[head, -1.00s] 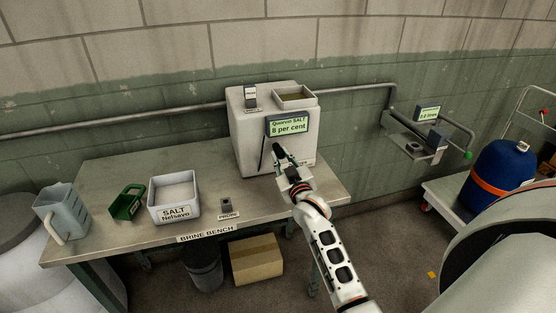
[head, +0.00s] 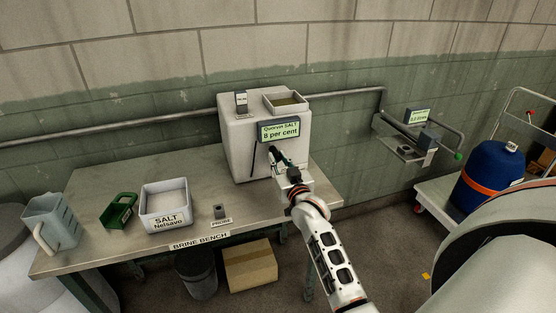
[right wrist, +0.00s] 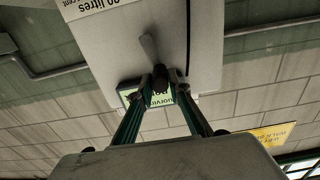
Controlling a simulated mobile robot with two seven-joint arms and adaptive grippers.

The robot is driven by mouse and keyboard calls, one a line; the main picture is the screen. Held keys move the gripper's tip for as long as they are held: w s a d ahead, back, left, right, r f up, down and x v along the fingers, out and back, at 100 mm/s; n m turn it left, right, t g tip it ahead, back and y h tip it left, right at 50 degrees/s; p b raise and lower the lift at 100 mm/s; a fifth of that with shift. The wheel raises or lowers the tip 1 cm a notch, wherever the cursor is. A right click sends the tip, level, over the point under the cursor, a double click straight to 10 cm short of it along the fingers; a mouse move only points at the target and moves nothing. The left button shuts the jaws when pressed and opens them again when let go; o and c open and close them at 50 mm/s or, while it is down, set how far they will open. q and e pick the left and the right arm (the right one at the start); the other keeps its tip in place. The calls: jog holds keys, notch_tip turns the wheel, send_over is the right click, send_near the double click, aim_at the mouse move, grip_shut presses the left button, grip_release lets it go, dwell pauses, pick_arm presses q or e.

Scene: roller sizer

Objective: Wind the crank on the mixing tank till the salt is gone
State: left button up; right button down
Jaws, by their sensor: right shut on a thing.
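The mixing tank (head: 240,140) is a pale box at the back of the brine bench. Its screen (head: 279,131) reads "Quorvin SALT 8 per cent". An open square hopper (head: 285,102) on top shows a brownish surface inside; I cannot tell whether salt lies in it. My right gripper (head: 277,157) is at the tank's front, below the screen. In the right wrist view, the right gripper (right wrist: 160,80) is shut on the dark knob of the crank, whose grey arm (right wrist: 148,47) runs to the tank face. The crank is mostly hidden in the head view. My left gripper is out of view.
On the bench (head: 110,240) stand a jug (head: 62,220), a green scoop (head: 119,210), a white salt box (head: 166,212) and a small probe holder (head: 220,211). A cardboard box (head: 250,264) and a dark bin (head: 197,277) are below. A blue drum (head: 487,182) is on a cart at right.

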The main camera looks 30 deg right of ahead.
jog(key=shift+d, duration=0.1)
jog(key=c, duration=1.9)
grip_release()
jog(key=v, duration=1.2)
jog(key=s+a+f+n+g+y, duration=0.2)
jog(key=s+a+f, duration=0.3)
jog(key=s+f, duration=0.2)
jog(key=s+a+f+n+g+y, duration=0.2)
jog(key=s+a+f, duration=0.4)
jog(key=f, duration=0.6)
jog(key=s+a+f+n+g+y, duration=0.2)
jog(key=s+a+f, duration=0.3)
jog(key=s+f, duration=0.4)
jog(key=shift+s+a+f+n+g, duration=0.3)
jog(key=shift+s+a+g, duration=0.1)
jog(key=shift+s+g, duration=0.2)
